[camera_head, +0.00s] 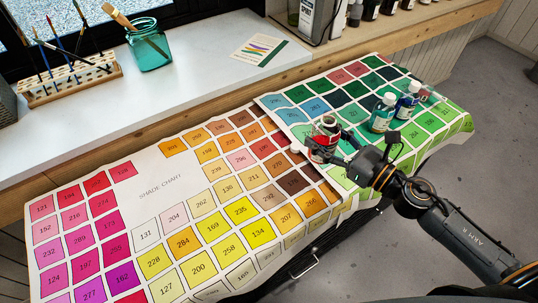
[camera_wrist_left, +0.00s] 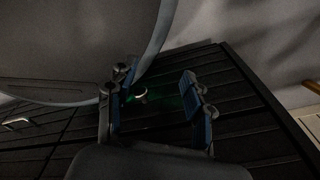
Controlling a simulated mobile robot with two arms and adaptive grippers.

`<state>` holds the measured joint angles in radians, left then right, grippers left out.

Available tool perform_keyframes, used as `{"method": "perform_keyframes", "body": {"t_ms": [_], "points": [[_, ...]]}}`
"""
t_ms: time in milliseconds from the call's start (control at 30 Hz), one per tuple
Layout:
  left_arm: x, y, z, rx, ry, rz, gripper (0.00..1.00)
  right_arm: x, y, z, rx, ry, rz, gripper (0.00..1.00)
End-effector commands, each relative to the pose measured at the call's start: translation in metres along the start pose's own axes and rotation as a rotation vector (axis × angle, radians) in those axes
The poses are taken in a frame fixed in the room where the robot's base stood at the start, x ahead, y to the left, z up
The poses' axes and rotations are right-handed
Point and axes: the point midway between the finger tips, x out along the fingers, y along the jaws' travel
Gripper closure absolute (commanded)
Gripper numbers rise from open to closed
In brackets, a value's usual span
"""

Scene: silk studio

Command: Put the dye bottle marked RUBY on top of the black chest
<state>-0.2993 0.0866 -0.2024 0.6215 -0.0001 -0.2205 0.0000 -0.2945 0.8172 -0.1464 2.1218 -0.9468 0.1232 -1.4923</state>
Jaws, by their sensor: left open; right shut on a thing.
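A bottle with red contents (camera_head: 322,148) and a pale label stands at the shade chart; its lettering is too small to read. My right gripper (camera_head: 331,147) is shut around it, and its fingers hide part of it. In the head view, my left gripper is not seen. In the left wrist view, my left gripper (camera_wrist_left: 157,98) is open, its two blue-padded fingers apart with nothing held between them. Behind them is a dark, black slatted surface (camera_wrist_left: 240,75) with a pale handle at left, which looks like the black chest. A small round pale-rimmed thing with a green tint (camera_wrist_left: 141,94) shows beyond the fingers.
A green bottle (camera_head: 382,113) and a blue bottle (camera_head: 407,101) stand on the green swatches right of my right gripper. The shade chart (camera_head: 160,187) covers the surface. A teal jar (camera_head: 149,50) and a brush rack (camera_head: 72,81) stand on the white sill behind.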

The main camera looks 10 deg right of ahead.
Motion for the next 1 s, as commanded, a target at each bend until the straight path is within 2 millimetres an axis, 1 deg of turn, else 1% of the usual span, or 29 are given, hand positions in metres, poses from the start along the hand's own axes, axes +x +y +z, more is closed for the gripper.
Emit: {"method": "perform_keyframes", "body": {"t_ms": [33,100,167,267,500,600,733,1000], "points": [[0.003,0.005,-0.002,-0.001,0.004,0.006,0.48,0.002,-0.006,0.002,-0.005,0.001,0.021,0.87],[0.002,0.009,-0.004,-0.002,0.006,0.011,0.48,0.006,-0.009,0.005,0.0,0.002,0.039,0.87],[-0.002,0.012,-0.005,-0.002,0.007,0.014,0.48,0.013,-0.008,0.004,0.003,0.001,0.043,0.87],[-0.01,0.013,-0.006,-0.003,0.007,0.016,0.48,0.033,-0.001,-0.001,0.007,-0.002,0.045,0.87],[-0.023,0.008,-0.005,-0.004,0.005,0.01,0.48,0.09,0.019,-0.029,0.006,-0.001,0.044,0.87],[-0.015,0.004,-0.003,-0.005,0.003,0.005,0.48,0.106,0.025,-0.055,0.01,0.001,0.042,0.87],[-0.012,0.002,-0.001,-0.007,0.0,0.002,0.48,0.121,0.03,-0.075,0.008,0.001,0.042,0.87],[-0.008,0.002,0.0,-0.007,-0.001,0.002,0.48,0.137,0.035,-0.096,0.005,0.002,0.043,0.87]]}}
